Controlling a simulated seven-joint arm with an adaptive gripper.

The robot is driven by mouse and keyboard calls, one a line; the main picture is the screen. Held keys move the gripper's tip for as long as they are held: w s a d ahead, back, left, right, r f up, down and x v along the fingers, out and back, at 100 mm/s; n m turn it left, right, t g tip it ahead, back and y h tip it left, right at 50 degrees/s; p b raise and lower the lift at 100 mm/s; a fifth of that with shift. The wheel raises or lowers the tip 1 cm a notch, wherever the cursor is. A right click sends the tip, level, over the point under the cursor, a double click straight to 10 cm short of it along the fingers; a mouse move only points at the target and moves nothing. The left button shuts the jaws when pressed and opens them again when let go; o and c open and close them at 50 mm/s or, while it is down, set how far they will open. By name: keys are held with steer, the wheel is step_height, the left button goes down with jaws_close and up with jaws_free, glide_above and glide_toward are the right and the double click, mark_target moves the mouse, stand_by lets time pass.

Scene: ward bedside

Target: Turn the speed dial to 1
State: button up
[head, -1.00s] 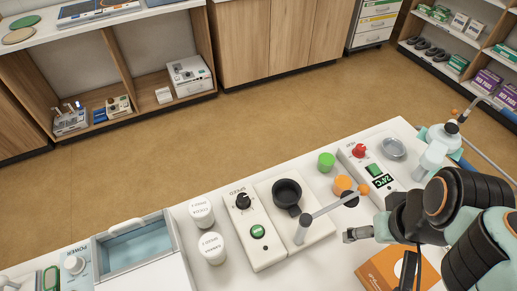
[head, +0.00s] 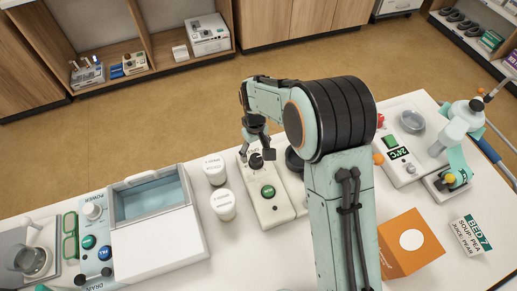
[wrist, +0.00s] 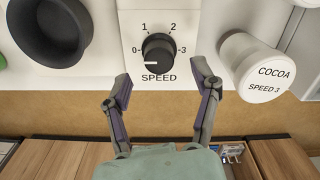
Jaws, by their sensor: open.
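The speed dial (wrist: 158,51) is a black round knob on a white panel (wrist: 185,20) with marks 0, 1, 2 and 3 around it and the word SPEED below. Its white pointer line points left, at or near 0. In the head view the dial (head: 256,160) shows just below my gripper (head: 258,145), above a green button (head: 268,191). In the wrist view my gripper (wrist: 162,95) is open, its two fingers on either side of and short of the dial, apparently not touching it. My arm hides part of the unit's right side in the head view.
A white COCOA jar (wrist: 255,70) marked SPEED 3 stands close to the right finger in the wrist view. A dark cup (wrist: 52,25) stands to the left. In the head view, two white jars (head: 223,205) stand left of the dial unit, beside a basin (head: 150,198).

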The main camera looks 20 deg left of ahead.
mark_target(256, 158)
step_height(256, 158, down, 4)
steer(key=shift+f, duration=0.1)
steer(key=shift+c, duration=0.3)
jaws_close()
steer(key=m, duration=0.5)
steer(key=shift+m, duration=0.3)
steer(key=m, duration=0.6)
stand_by(0.5)
